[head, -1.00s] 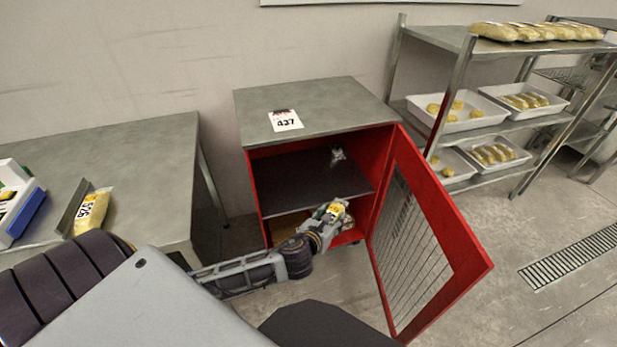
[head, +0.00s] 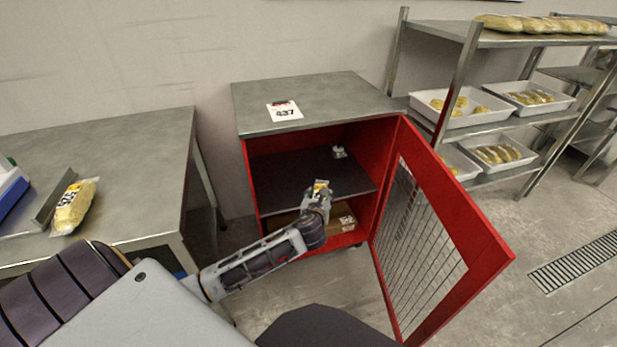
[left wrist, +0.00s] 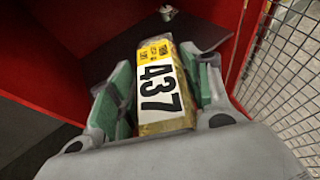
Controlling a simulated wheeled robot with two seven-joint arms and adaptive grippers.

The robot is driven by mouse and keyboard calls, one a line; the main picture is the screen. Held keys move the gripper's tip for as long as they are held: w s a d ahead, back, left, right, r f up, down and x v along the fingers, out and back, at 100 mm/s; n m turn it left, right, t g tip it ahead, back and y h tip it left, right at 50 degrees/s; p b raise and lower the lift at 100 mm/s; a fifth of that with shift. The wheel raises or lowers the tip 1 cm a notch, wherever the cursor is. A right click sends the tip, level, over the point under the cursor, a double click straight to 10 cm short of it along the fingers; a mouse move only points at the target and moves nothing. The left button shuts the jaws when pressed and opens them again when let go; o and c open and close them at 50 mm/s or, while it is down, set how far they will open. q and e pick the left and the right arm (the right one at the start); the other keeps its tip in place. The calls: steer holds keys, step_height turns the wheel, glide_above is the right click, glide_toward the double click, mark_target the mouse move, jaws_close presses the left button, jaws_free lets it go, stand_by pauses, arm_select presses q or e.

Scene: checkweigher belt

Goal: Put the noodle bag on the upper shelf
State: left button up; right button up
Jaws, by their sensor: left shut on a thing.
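My left gripper (head: 318,192) is shut on the noodle bag (head: 321,185), at the open front of the red cabinet. In the left wrist view, the noodle bag (left wrist: 161,88) is yellow with a white label reading 437, between the green-padded fingers (left wrist: 160,95). The upper shelf (head: 285,179) is a dark board inside the cabinet. The bag shows near its front edge; I cannot tell whether it touches the shelf. My right gripper is not in view.
A small pale item (head: 339,152) stands at the shelf's back right; the rest looks clear. A cardboard box (head: 342,217) lies in the lower compartment. The red mesh door (head: 455,220) stands open on the right. Another yellow bag (head: 74,207) lies on the left table.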

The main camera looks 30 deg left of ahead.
mark_target(313, 194)
arm_select(q)
steer(key=w+a+f+b, duration=0.1)
steer(key=w+a+f+n+g+y+b, duration=0.1)
steer(key=a+b, duration=0.1)
steer(key=w+a+f+n+y+b, duration=0.1)
steer(key=shift+w+a+f+b, duration=0.15)
steer(key=shift+w+a+b, duration=0.05)
steer(key=shift+b, duration=0.15)
steer(key=w+a+f+n+g+y+b, duration=0.2)
steer(key=w+a+f+n+b, duration=0.1)
steer(key=b, duration=0.3)
steer(key=shift+a+f+g+y, duration=0.4)
steer(key=shift+a+f, duration=0.1)
steer(key=shift+f, duration=0.1)
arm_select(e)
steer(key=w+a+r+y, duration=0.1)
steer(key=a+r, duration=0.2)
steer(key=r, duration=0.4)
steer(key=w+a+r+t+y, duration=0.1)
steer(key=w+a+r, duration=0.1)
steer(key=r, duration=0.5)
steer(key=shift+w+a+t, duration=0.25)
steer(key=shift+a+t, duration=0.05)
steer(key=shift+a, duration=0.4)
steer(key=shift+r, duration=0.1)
